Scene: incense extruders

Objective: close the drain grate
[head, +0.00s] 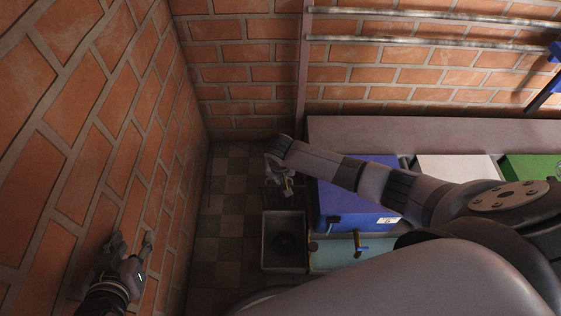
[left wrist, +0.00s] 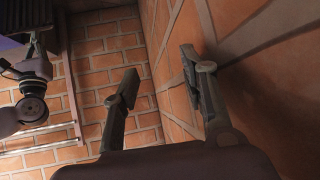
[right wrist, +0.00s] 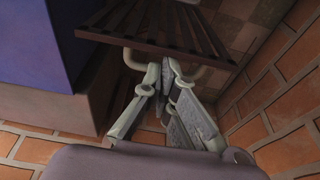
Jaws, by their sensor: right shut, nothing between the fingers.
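The brown slatted drain grate (right wrist: 165,24) shows at the top of the right wrist view, with a pale curved bar (right wrist: 135,62) along its near edge. The square drain basin (head: 284,262), with a dark round hole, stands uncovered in the head view. My right gripper (head: 287,186) is just beyond the basin; in the right wrist view its fingertips (right wrist: 167,72) are together and empty, close to the curved bar. I cannot tell whether they touch it. My left gripper (head: 134,243) is open and empty by the left brick wall, away from the drain.
A blue box (head: 345,200) stands right of the basin, under my right forearm. A pale green surface with a brass tap (head: 359,244) lies in front of it. White (head: 456,168) and green (head: 530,167) boxes are further right. Checkered floor (head: 228,200) left of the basin is clear.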

